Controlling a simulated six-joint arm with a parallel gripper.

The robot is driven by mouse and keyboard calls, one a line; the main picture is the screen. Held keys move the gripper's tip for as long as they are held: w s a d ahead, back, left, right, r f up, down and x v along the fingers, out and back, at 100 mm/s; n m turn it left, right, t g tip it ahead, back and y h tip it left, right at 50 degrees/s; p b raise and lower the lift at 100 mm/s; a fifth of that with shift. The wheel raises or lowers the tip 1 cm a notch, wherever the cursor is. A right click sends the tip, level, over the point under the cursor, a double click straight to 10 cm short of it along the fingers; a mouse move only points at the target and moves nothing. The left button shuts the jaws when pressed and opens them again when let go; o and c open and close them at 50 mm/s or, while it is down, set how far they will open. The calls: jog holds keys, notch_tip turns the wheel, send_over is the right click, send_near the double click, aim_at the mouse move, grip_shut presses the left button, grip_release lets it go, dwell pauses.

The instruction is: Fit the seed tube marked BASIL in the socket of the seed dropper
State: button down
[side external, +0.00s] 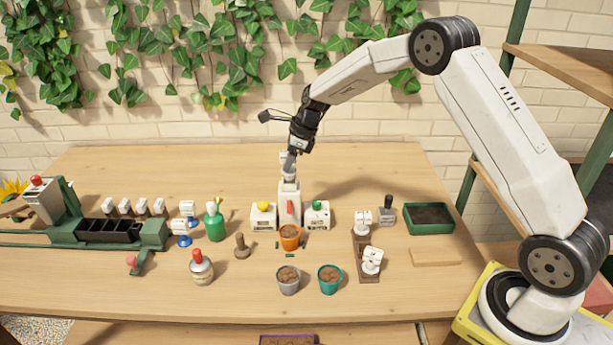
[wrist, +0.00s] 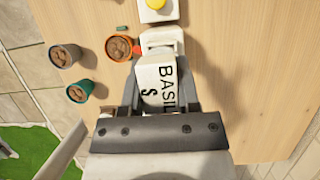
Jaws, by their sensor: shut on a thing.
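My gripper (side external: 291,153) is shut on a white seed tube marked BASIL (wrist: 160,85). In the wrist view the tube lies between the two dark fingers with its lettering facing the camera. In the side view only a small white part of the tube shows by the fingers. The seed dropper (side external: 289,196) is a white column with a red lever, standing behind an orange pot (side external: 290,238). The gripper is right above the dropper's top. The socket is hidden, and I cannot tell whether the tube is inside it or just above it.
White boxes with a yellow knob (side external: 263,215) and a green knob (side external: 317,214) flank the dropper closely. A grey pot (side external: 288,280) and a teal pot (side external: 330,279) stand in front. A wooden rack (side external: 368,275) holds white tubes at right. The table behind the dropper is clear.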

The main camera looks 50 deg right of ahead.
jog(key=shift+f, duration=1.35)
dwell(1.6)
grip_release()
dwell(0.5)
jog(key=shift+r, duration=0.1)
jog(key=shift+r, duration=3.45)
